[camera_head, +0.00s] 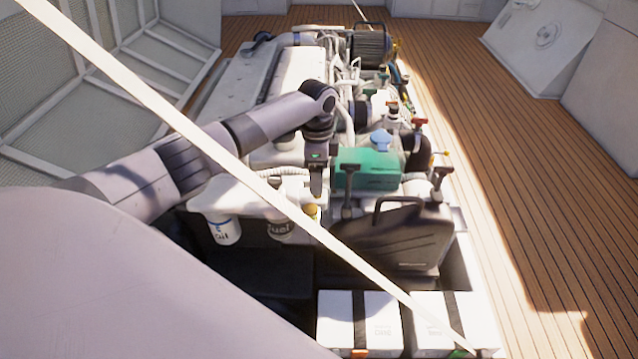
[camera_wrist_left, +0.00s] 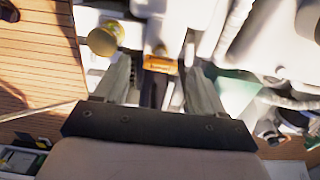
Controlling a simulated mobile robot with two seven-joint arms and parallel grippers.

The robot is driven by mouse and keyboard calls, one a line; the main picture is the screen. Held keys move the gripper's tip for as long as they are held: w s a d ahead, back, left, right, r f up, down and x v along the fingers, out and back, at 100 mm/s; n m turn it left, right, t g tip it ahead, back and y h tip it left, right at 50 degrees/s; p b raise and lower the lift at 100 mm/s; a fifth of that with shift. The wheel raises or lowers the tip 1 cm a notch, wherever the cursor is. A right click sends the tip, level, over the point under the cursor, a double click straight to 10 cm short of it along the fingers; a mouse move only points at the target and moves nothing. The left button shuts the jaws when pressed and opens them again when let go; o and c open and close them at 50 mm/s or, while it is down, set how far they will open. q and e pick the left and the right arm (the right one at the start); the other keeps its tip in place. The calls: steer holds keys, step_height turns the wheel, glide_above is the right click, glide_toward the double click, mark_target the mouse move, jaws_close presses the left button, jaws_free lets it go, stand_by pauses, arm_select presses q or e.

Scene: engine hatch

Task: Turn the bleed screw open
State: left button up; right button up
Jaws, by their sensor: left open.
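My left gripper (camera_head: 316,192) reaches in from the left and points down over the near end of the engine, above the fuel filter (camera_head: 279,229). In the left wrist view the gripper (camera_wrist_left: 160,64) is open, its two fingers apart. A small orange piece with dark markings (camera_wrist_left: 160,65) shows between the fingers; it may be the bleed screw or its tag, I cannot tell. A round brass knob (camera_wrist_left: 103,41) sits just left of the fingers. In the head view a small yellowish part (camera_head: 312,212) shows just below the gripper. My right gripper is not in view.
An oil filter (camera_head: 222,231) hangs left of the fuel filter. A green box (camera_head: 368,168) and a dark jerrycan (camera_head: 395,238) stand right of the gripper. White batteries (camera_head: 340,312) sit in front. A pale diagonal bar (camera_head: 150,97) crosses the view. Wooden deck (camera_head: 520,200) lies clear at right.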

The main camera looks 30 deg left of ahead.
arm_select(q)
steer(key=shift+f+b, duration=0.4)
steer(key=shift+f, duration=1.25)
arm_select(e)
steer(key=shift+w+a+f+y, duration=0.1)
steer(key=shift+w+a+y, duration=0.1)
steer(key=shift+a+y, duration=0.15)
